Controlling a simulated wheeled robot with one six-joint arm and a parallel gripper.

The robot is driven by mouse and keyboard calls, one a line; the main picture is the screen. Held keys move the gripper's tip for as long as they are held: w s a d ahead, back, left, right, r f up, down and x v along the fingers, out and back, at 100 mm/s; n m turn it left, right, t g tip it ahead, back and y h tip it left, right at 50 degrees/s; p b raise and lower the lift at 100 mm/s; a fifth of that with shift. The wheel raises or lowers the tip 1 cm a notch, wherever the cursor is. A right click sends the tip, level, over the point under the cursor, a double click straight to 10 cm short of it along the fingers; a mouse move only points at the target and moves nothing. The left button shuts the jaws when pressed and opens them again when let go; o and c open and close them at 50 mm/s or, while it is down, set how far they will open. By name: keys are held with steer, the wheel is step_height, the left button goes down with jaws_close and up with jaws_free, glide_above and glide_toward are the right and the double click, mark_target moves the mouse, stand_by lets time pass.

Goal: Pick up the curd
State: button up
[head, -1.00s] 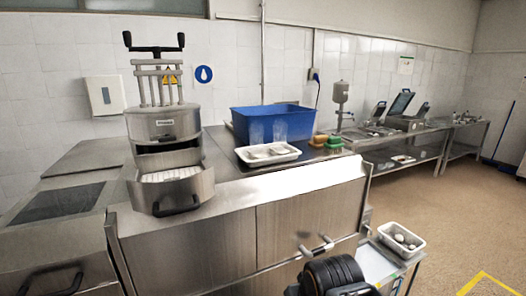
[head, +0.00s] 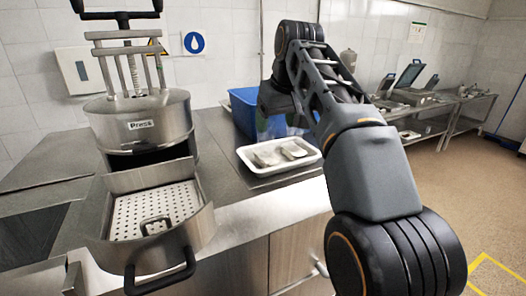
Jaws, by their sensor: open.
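I cannot pick out the curd for certain. A white tray (head: 246,160) on the steel counter holds a few pale, flat pieces, too small to identify. The press (head: 140,120) on the left has its drawer pulled out. A pale perforated plate (head: 130,207) lies in the drawer, with a small dark square fitting near its front. My arm rises at the right of the head view and bends over the counter near the blue crate. The fingers of my gripper do not show; the arm's far end hides behind its own links.
A blue crate (head: 240,112) stands at the back of the steel counter (head: 226,186), partly covered by my arm. The drawer's black handle (head: 160,282) juts out at the front. More steel tables with equipment (head: 425,105) line the wall at right. Floor at the right is open.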

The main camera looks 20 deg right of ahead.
glide_above(266, 154)
steer(key=s, duration=0.2)
step_height(266, 154, down, 7)
steer(key=shift+s+d+b, duration=0.15)
steer(key=shift+b, duration=0.2)
steer(key=shift+p+x, duration=0.6)
steer(key=shift+x, duration=2.05)
steer(key=shift+c, duration=0.3)
steer(key=c, duration=0.8)
